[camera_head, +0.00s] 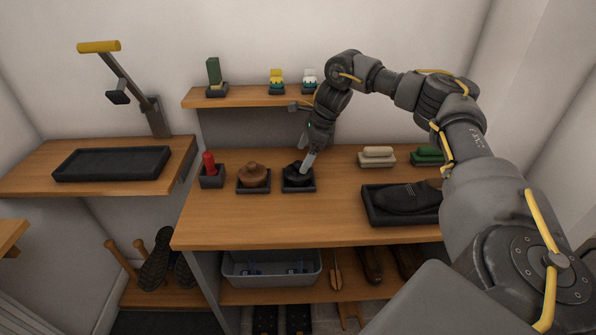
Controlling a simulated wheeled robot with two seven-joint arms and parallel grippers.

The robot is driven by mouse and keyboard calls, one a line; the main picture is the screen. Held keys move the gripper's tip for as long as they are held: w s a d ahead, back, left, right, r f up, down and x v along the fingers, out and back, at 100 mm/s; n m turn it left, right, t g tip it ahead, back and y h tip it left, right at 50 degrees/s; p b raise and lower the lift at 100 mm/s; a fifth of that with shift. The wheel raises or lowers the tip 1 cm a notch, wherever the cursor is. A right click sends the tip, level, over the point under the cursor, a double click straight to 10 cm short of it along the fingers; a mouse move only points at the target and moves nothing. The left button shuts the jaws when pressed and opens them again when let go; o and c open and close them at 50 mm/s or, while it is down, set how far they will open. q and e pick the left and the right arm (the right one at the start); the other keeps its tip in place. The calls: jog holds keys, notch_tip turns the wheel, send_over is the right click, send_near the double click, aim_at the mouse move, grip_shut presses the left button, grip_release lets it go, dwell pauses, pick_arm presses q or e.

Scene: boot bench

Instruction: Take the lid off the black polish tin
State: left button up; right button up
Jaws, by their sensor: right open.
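The black polish tin (292,180) sits in a dark square holder on the wooden bench, with a dark lid that seems to be on top. My right gripper (304,156) reaches down from above at the tin, its fingers pointing down and apart. One pale fingertip shows at the tin's right side and partly covers it. I cannot tell whether the fingers touch the lid. My left gripper is not in view.
A black shoe (405,197) lies in a tray at right. Brushes (377,153) stand behind. The bench front is clear.

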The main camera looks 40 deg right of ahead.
aim_at(300, 162)
jog(key=shift+s+a+f+p, duration=0.1)
jog(key=shift+a+f+p, duration=0.1)
jog(key=shift+f+p, duration=0.1)
jog(key=p+x, duration=0.1)
jog(key=x, duration=0.3)
jog(key=shift+f, duration=0.2)
jog(key=c, duration=0.9)
